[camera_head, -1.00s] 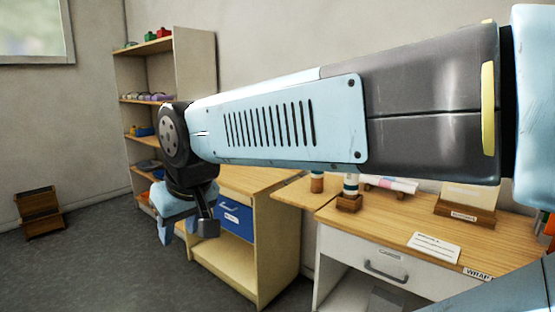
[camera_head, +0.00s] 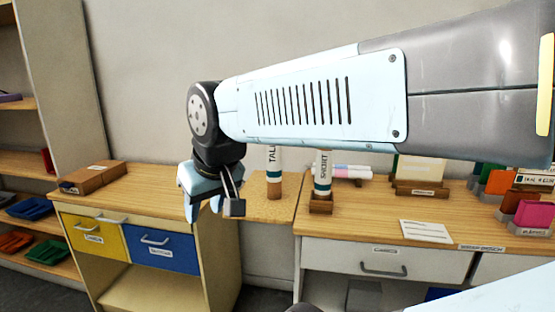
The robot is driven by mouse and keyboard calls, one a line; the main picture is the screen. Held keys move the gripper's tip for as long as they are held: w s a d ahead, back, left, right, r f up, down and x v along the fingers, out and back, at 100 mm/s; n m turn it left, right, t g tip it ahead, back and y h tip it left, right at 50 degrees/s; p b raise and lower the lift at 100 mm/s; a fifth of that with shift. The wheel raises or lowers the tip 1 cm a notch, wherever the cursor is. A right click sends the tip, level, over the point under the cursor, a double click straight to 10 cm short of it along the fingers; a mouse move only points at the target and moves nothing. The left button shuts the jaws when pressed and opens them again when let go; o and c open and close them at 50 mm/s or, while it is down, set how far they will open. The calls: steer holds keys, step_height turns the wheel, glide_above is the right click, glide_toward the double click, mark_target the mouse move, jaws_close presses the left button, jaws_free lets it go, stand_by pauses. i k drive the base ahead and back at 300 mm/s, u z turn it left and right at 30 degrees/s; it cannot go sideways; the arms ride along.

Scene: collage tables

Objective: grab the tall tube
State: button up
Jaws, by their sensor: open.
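The tall tube (camera_head: 274,172) stands upright on the wooden surface between the two cabinets; it is white with a teal band and reads "TALL". Its upper part is hidden behind my arm. A second tube (camera_head: 323,172), marked "SHORT", stands upright to its right in a small wooden holder (camera_head: 321,206). My gripper (camera_head: 217,206) is open and empty, pointing down, to the left of the tall tube in the picture and apart from it.
Drawers in yellow (camera_head: 96,238) and blue (camera_head: 163,248) are below the left top. A wooden box (camera_head: 93,178) sits there. Rolled papers (camera_head: 345,172), a white card (camera_head: 425,231) and colored folders (camera_head: 517,208) lie on the right desk (camera_head: 375,222).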

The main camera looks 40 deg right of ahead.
mark_target(273, 153)
steer(key=z, duration=0.2)
steer(key=i, duration=0.55)
steer(key=z, duration=0.35)
steer(key=k, duration=0.85)
steer(key=z, duration=0.2)
steer(key=i, duration=0.85)
steer(key=u, duration=0.1)
